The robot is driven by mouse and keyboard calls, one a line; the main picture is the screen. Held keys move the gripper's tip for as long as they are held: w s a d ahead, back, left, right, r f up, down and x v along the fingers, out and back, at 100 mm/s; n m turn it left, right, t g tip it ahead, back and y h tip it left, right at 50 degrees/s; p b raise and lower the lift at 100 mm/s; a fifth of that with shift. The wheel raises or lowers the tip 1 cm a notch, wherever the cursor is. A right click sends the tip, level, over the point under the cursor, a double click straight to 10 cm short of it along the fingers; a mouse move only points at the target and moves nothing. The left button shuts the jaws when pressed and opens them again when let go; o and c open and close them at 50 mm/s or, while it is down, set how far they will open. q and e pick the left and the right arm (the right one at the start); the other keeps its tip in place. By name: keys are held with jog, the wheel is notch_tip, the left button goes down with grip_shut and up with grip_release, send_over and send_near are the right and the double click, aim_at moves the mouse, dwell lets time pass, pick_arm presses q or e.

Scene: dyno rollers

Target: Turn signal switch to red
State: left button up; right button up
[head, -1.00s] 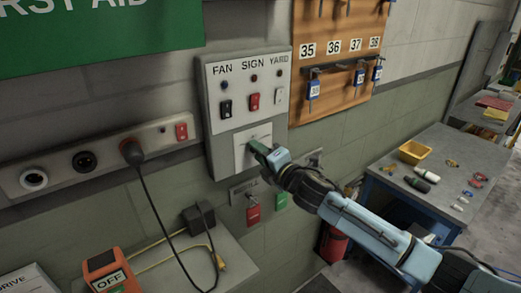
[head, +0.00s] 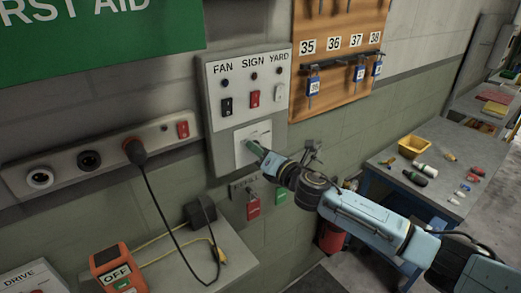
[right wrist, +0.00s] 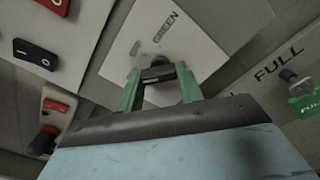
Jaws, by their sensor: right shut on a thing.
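The signal switch is a dark knob (right wrist: 158,73) on a white plate (head: 243,158) in the lower part of the grey wall panel. In the right wrist view, the plate (right wrist: 208,45) carries the word GREEN above the knob; a second label is too blurred to read. My right gripper (head: 253,147) reaches the plate from the right. In the right wrist view its green fingers (right wrist: 160,80) are shut on the knob, one on each side, and partly hide it. The knob's exact pointing direction is hard to tell. My left gripper is not in view.
Above the plate are the FAN, SIGN and YARD rocker switches (head: 253,99). A socket strip (head: 100,158) with a plugged cord is at left. Red and green tags (head: 253,207) hang just below the panel. A key board (head: 335,50) and workbench (head: 440,175) stand to the right.

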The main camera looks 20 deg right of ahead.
dwell(0.3)
jog(key=o, duration=1)
jog(key=shift+s, duration=0.1)
jog(key=shift+b+v, duration=1)
jog(key=shift+v, duration=5.6)
